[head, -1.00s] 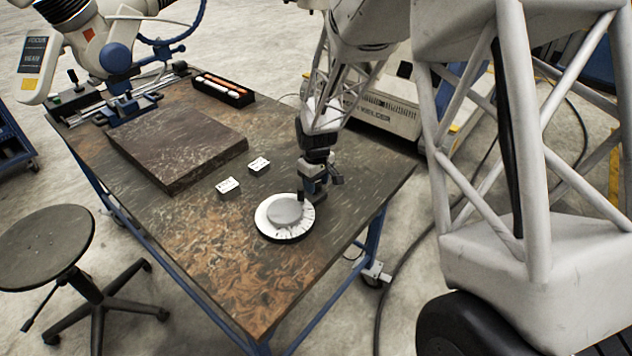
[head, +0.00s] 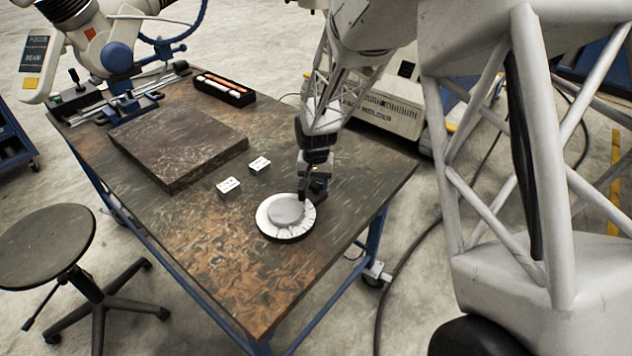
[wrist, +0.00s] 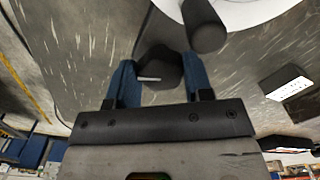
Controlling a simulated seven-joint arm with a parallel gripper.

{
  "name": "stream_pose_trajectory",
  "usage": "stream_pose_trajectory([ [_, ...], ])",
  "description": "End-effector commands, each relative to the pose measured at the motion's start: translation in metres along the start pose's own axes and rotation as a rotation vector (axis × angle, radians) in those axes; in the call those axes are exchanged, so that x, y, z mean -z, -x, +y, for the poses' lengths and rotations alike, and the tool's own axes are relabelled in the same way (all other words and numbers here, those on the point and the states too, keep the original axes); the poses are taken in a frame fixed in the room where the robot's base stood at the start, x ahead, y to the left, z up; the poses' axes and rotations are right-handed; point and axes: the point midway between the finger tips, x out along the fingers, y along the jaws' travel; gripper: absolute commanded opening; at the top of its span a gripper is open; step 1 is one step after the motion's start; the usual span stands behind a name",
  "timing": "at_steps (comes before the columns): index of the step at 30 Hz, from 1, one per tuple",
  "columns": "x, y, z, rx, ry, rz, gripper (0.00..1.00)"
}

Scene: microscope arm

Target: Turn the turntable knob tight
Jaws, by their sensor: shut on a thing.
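The turntable (head: 271,226), a round white dial with dark marks and a plain grey disc in its middle, lies flat on the table in the head view. Its white edge shows at the top of the wrist view (wrist: 245,10). My gripper (head: 313,190) is at the turntable's right edge, pointing down. In the wrist view its blue fingers (wrist: 160,66) are shut on a dark faceted knob (wrist: 162,74) beside the dial. A separate dark cylinder (wrist: 204,28) stands at the dial's edge, just beyond the fingers. My gripper hides the knob in the head view.
Two small white-topped blocks (head: 228,186) (head: 259,165) lie behind the turntable, left of it. A brown slab (head: 178,143) and a black tray (head: 224,90) lie farther back. The table's front left is clear. A stool (head: 45,245) stands left.

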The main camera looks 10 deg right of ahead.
Motion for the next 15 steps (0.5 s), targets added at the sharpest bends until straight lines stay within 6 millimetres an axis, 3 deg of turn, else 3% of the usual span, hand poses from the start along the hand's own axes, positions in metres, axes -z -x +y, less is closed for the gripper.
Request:
stream_pose_trajectory([
  [15,0.0002,0.0001,-0.002,0.0,-0.359,-0.001,0.23],
])
